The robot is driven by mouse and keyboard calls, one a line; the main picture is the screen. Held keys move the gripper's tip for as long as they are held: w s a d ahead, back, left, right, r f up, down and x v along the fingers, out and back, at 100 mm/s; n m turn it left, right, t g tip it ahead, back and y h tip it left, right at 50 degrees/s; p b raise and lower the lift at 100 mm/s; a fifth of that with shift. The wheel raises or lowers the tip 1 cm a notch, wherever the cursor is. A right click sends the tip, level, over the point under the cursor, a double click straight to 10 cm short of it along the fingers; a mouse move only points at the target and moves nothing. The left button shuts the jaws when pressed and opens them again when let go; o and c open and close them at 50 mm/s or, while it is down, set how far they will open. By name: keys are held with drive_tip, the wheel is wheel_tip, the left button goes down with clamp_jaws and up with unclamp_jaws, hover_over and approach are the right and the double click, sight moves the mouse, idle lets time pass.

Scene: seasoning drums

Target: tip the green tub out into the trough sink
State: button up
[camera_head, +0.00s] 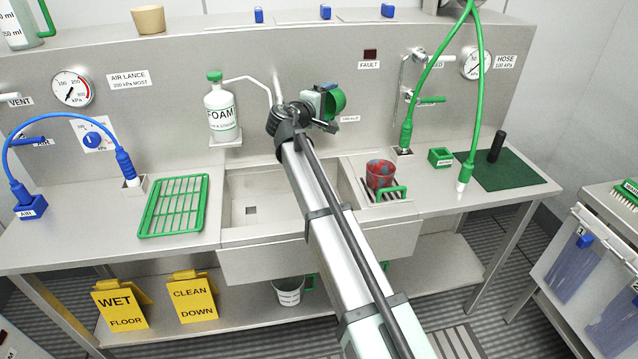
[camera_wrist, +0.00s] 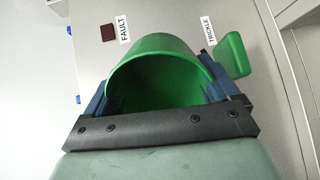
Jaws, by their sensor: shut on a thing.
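The green tub (camera_head: 338,101) is held by my gripper (camera_head: 322,103), up in front of the back panel and above the sink's back right side. In the wrist view the tub (camera_wrist: 150,48) sits between the two blue fingers, with its handle (camera_wrist: 234,55) out to the right. A dark green hollow shows there, and no contents can be made out. The tub looks tilted, but its exact angle is unclear. The steel trough sink (camera_head: 250,190) lies below, with a square drain in its floor. My arm hides the sink's right part.
A green rack (camera_head: 173,206) lies to the left. The foam bottle (camera_head: 221,112) stands on a bracket behind the sink. A green hose (camera_head: 471,130) arches at right.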

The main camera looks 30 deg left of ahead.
drive_tip(key=shift+s+r+t, duration=0.1)
drive_tip(key=shift+s+t, duration=0.05)
drive_tip(key=shift+t, duration=0.25)
idle(0.3)
drive_tip(key=shift+w+g, duration=0.3)
drive_tip(key=shift+g, duration=0.3)
drive_tip(key=shift+w+f+g, duration=0.25)
drive_tip(key=shift+w+g, duration=0.35)
drive_tip(key=shift+w, duration=0.05)
drive_tip(key=shift+w+f, duration=0.1)
drive_tip(key=shift+f, duration=0.05)
drive_tip(key=shift+g, duration=0.3)
